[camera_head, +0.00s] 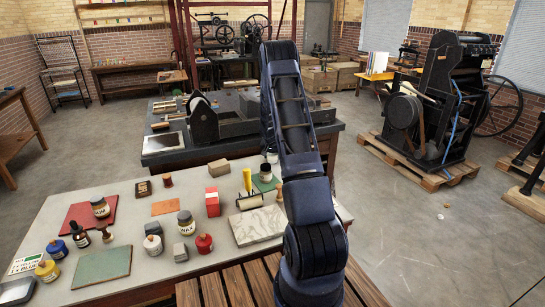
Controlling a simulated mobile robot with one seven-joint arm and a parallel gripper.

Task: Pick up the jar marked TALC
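A jar with a dark lid and pale label (186,223) stands upright near the middle of the pale tabletop (130,217). A similar jar (100,208) stands on the red board at the left. A small light jar with a dark top (153,246) stands nearer the front. The labels are too small to read with certainty, so I cannot tell which jar is marked TALC. My arm rises at the right of the table and hides part of it. My gripper is not visible.
A red-and-white box (212,201), a yellow-handled roller (248,182) and a marble slab (258,226) lie to the right. A green board (102,267) lies in front. A dark press bed (240,120) stands behind.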

